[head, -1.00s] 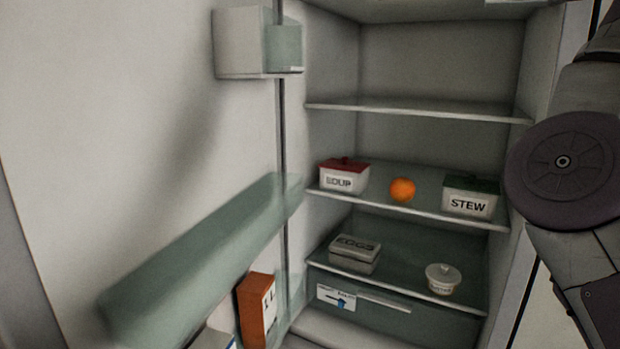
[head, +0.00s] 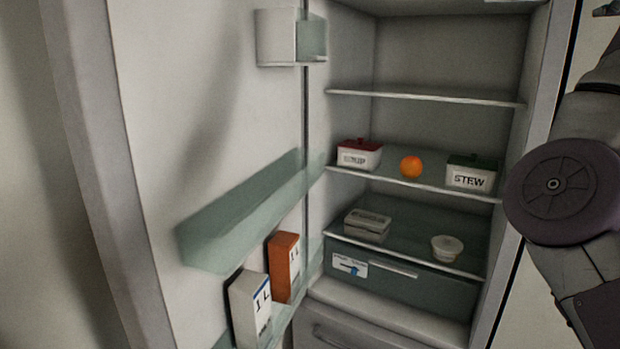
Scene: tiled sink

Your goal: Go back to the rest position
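The head view shows an open fridge (head: 445,55) with its door (head: 170,110) swung out to the left. Part of my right arm crosses the right edge of the view, in front of the fridge's right side. Its gripper does not show clearly; only a small dark piece is cut off at the top right corner. My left gripper is not in view.
A soup box (head: 360,155), an orange (head: 411,167) and a stew box (head: 470,174) stand on one shelf. Below are a grey box (head: 367,226) and a lidded pot (head: 447,248). Orange (head: 285,268) and white (head: 247,308) cartons stand in the door. A drawer (head: 420,280) is shut.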

